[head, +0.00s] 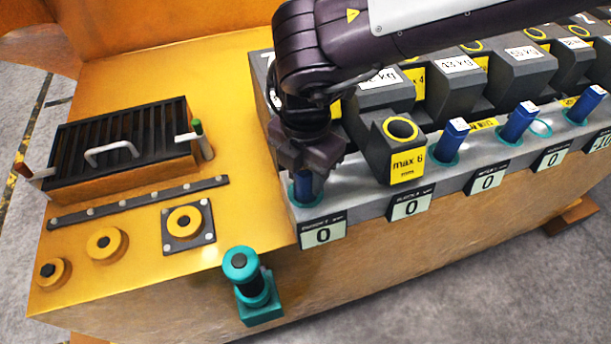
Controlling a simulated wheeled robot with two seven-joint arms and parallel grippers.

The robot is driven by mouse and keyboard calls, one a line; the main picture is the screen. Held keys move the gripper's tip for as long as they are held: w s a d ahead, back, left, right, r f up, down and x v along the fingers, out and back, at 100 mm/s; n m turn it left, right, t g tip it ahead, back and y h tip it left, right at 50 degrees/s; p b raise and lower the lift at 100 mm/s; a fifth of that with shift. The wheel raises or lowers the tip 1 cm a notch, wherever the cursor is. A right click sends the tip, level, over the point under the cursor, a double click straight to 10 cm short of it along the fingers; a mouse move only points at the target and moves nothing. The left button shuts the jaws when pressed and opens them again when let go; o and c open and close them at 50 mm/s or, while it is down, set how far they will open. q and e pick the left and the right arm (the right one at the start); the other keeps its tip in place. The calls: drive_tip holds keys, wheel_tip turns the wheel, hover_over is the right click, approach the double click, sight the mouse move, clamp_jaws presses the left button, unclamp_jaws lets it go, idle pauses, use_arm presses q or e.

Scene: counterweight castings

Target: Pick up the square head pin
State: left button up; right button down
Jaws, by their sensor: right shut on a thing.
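My right gripper (304,172) reaches down from the upper right. It is shut on a blue pin (303,190) standing in the leftmost socket of the grey front ledge, above a label reading 0. The jaws cover this pin's top, so I cannot see its head shape. More blue pins with pale, square-looking tops stand in teal-ringed sockets to the right: one (450,142), another (518,122) and another (585,104). My left gripper is not in view.
Dark castings with weight labels, such as one reading max 6 (395,150), stand close beside my right gripper. A teal round-topped part (248,278) sits on the yellow bench's front edge. A black grille (120,140) with a handle lies at left.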

wheel_tip(320, 180, up, 30)
drive_tip(key=p, duration=1.1)
drive_tip(key=shift+f, duration=0.1)
